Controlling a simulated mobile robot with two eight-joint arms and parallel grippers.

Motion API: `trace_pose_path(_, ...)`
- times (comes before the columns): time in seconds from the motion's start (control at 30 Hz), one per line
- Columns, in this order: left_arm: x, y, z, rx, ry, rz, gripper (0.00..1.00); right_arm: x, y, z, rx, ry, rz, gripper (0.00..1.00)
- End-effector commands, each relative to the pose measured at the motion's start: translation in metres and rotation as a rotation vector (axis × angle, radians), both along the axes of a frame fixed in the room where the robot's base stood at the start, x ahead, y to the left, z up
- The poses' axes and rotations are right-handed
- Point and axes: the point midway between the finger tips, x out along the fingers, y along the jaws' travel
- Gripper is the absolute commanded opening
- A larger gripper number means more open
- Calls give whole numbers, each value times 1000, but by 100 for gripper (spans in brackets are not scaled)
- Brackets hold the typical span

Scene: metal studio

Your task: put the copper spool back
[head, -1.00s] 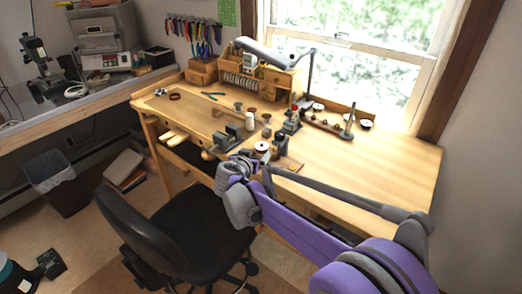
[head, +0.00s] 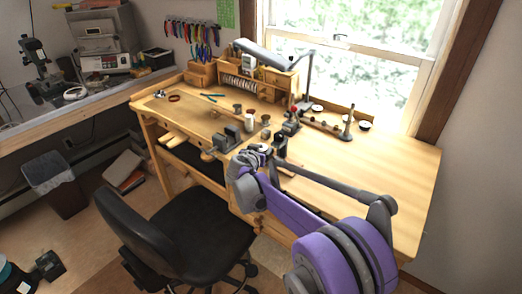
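My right gripper (head: 262,149) is over the front edge of the wooden workbench (head: 370,170), among small items. It is small and partly turned away, so I cannot tell whether its fingers are open or hold anything. I cannot make out the copper spool; the gripper covers the spot where a pale-topped spool stood earlier. Small spools or posts (head: 265,120) and a white one (head: 249,120) stand just behind.
A small vise (head: 228,138) is left of the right gripper, and a dark upright item (head: 281,143) is to its right. A lamp (head: 305,80) stands behind. A black chair (head: 185,235) is in front. The bench's right side is clear.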

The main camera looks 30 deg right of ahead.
Motion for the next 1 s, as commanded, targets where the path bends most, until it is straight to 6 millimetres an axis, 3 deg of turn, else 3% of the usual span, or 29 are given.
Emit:
trace_pose_path(0.03, 0, 0, 0, 0, 0, 0, 50, 0, 0, 0, 0, 0, 0, 64)
trace_pose_path(0.4, 0, 0, 0, 0, 0, 0, 50, 0, 0, 0, 0, 0, 0, 0)
trace_pose_path(0.73, 0, 0, 1, 0, 0, 0, 50, 0, 0, 6, 0, 0, 0, 0)
trace_pose_path(1.0, 1, 0, 5, 0, -2, 0, 50, 0, 0, 43, 0, 0, 0, 0)
